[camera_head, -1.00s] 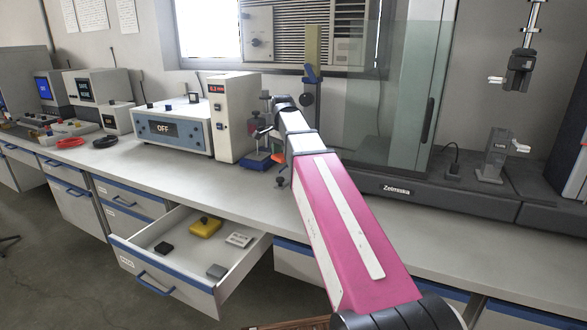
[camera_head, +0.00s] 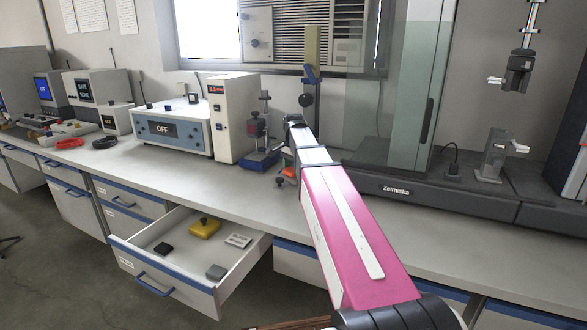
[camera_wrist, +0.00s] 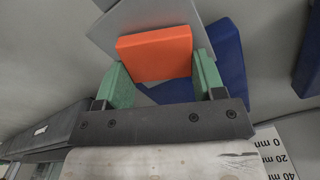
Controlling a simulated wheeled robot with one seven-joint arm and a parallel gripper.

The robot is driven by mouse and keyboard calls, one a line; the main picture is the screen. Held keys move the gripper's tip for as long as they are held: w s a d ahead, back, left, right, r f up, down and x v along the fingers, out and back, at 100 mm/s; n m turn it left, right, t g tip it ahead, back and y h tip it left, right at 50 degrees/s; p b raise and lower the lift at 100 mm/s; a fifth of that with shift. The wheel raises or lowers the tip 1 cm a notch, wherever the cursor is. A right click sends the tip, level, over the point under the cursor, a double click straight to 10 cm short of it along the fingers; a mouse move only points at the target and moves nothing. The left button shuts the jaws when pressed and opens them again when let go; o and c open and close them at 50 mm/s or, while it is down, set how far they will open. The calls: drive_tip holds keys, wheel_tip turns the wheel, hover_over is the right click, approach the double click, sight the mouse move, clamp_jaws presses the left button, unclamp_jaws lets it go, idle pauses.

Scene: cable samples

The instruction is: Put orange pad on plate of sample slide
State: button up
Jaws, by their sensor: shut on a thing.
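The orange pad (camera_wrist: 155,55) is between the green fingers of my gripper (camera_wrist: 160,76) in the wrist view. My gripper is shut on it. A flat grey plate (camera_wrist: 116,32) lies beyond the pad, over a blue base (camera_wrist: 229,60); it looks like the plate of the sample slide. The pad overlaps the plate in this view, and I cannot tell whether they touch. In the head view, a bit of the orange pad (camera_head: 289,172) shows beside my arm, right of the blue base (camera_head: 262,160) with its upright post. My arm hides most of the gripper there.
A white instrument with a red display (camera_head: 232,118) stands left of the blue base. A glass-fronted cabinet (camera_head: 390,100) stands to the right. An open drawer (camera_head: 185,262) with small blocks juts out below the bench. A scale with millimetre marks (camera_wrist: 270,155) shows in the wrist view.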

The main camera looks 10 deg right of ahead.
drive_tip(key=shift+f, duration=0.1)
drive_tip(key=o, duration=0.9)
wheel_tip(320, 180, up, 12)
drive_tip(key=shift+r, duration=0.15)
